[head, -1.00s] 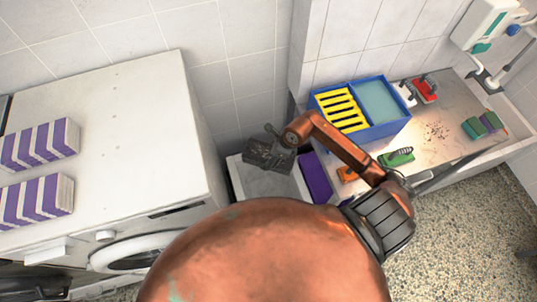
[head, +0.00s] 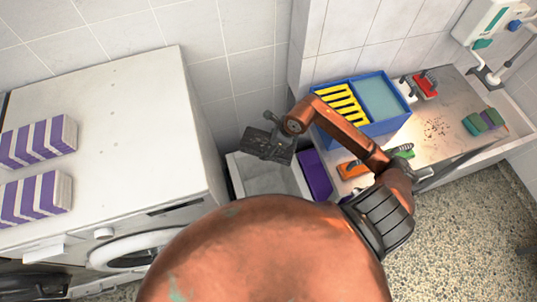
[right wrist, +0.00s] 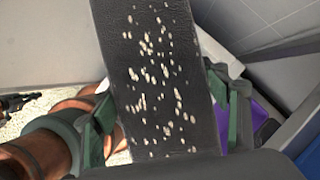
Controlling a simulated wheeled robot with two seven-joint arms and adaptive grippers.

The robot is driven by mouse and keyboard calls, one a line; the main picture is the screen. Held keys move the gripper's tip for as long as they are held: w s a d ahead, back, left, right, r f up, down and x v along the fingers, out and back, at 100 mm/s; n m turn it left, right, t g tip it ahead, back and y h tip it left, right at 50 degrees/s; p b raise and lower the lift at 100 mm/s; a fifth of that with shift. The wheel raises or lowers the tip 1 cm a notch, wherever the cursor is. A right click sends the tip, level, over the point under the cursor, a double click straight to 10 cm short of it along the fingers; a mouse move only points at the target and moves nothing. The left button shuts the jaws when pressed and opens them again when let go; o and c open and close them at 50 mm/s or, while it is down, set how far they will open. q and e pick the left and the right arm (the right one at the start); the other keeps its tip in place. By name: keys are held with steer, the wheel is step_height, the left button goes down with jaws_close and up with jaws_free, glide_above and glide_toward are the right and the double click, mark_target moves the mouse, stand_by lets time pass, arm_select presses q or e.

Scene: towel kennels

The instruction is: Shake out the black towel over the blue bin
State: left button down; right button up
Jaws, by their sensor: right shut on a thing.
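My right gripper (right wrist: 165,104) is shut on the black towel (right wrist: 150,65). In the right wrist view the towel is a flat dark strip between the green fingers, dotted with many pale specks. In the head view the towel (head: 262,145) is a small dark patch at the end of my arm, above the back edge of an open whitish bin (head: 236,182). A purple bin (head: 317,177) stands right of it. The blue container (head: 388,127) in view is a divided box on the counter, with yellow slats and a teal part. My left gripper is not in view.
A white washer (head: 130,110) at left carries purple-and-white striped stacks (head: 38,142). The metal counter (head: 435,130) at right holds a red-handled brush (head: 426,84), an orange brush (head: 353,169) and green sponges (head: 483,122). A tiled wall is behind.

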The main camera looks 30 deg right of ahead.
step_height(320, 180, down, 6)
steer(key=shift+s, duration=0.35)
steer(key=shift+a+f, duration=0.1)
stand_by(0.6)
